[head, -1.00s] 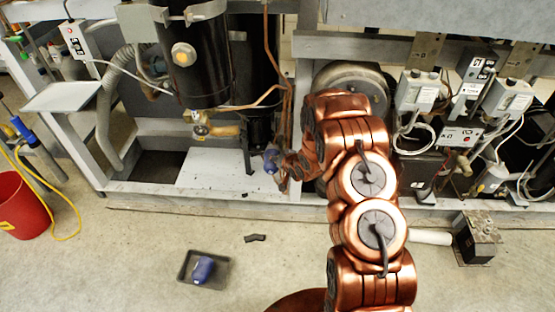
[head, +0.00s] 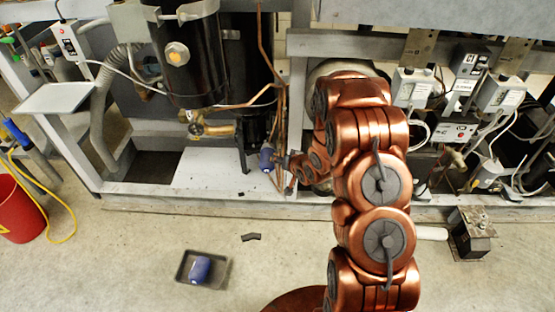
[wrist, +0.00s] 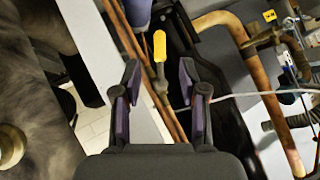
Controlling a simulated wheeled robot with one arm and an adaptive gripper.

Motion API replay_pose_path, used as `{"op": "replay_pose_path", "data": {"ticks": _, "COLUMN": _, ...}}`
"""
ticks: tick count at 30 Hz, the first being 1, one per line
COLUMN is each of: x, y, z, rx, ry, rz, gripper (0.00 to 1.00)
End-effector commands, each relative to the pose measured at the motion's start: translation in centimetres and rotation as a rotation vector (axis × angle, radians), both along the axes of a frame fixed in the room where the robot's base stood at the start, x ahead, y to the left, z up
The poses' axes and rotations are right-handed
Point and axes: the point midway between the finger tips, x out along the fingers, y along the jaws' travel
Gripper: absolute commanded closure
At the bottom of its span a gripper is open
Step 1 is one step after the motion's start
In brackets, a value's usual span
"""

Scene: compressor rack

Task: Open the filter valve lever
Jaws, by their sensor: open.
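The filter valve lever has a yellow handle (wrist: 160,46) and shows in the wrist view, just beyond the fingertips and near the middle of the gap. My gripper (wrist: 158,84) is open, with one dark finger with a purple pad on each side and nothing between the pads. The handle looks clear of both fingers; how far away it is I cannot tell. A blue cylinder (wrist: 138,10) is at the top edge of that view. In the head view the blue cylinder (head: 267,158) is low on the rack by my wrist, and the lever cannot be made out.
Copper pipes (wrist: 265,85) run close on the right and others on the left of the fingers. A black tank (head: 190,60) and a brass valve (head: 210,129) are left of my arm. A dark tray (head: 203,284) lies on the open floor in front.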

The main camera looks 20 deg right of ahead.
Motion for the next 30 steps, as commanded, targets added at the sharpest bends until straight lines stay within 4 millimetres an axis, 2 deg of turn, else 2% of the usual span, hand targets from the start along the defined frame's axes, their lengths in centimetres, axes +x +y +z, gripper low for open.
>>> {"op": "replay_pose_path", "data": {"ticks": 4, "x": -1.6, "y": -0.2, "z": 1.0, "rx": 0.000, "ry": 0.004, "rz": -0.001, "gripper": 0.58}}
{"op": "replay_pose_path", "data": {"ticks": 9, "x": -2.6, "y": -0.4, "z": 1.9, "rx": 0.000, "ry": 0.000, "rz": 0.000, "gripper": 0.58}}
{"op": "replay_pose_path", "data": {"ticks": 22, "x": -3.1, "y": -0.4, "z": 2.2, "rx": 0.001, "ry": 0.000, "rz": 0.001, "gripper": 0.58}}
{"op": "replay_pose_path", "data": {"ticks": 30, "x": -3.6, "y": -0.7, "z": 3.2, "rx": -0.059, "ry": 0.052, "rz": 0.007, "gripper": 0.86}}
